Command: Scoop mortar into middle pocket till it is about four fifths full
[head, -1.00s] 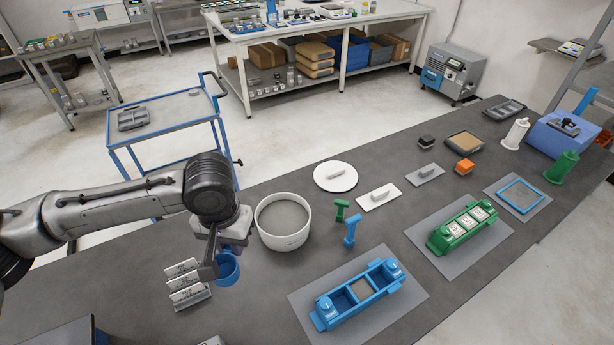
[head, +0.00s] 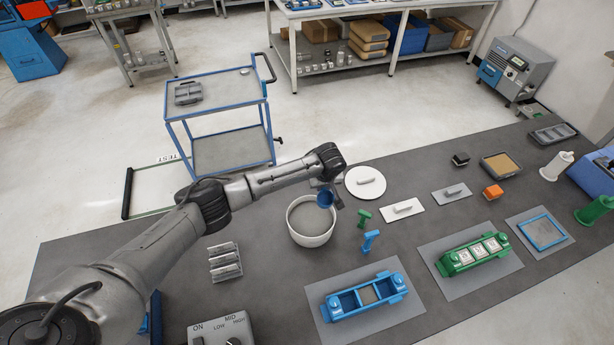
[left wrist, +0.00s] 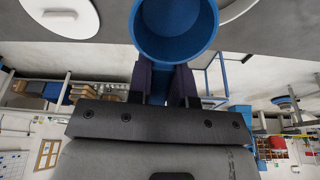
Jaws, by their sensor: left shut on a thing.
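My left gripper (head: 328,185) is shut on the handle of a blue scoop (head: 325,199), over the far right rim of a white bowl (head: 312,240) of grey mortar. In the left wrist view, the dark fingers (left wrist: 168,85) grip below the round blue cup (left wrist: 175,28); I see only blue inside it, no mortar. The blue three-pocket mould (head: 340,315) lies on a grey mat at the front. Its middle pocket (head: 368,295) shows a grey-tan fill of unclear depth; its left and right pockets look empty. My right gripper is out of view.
A green mould (head: 472,254) with filled pockets stands right of the blue one. Blue (head: 370,241) and green (head: 364,217) tools stand between bowl and moulds. A white float (head: 403,209) and round lid (head: 365,182) lie behind. A card rack (head: 225,262) stands left of the bowl.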

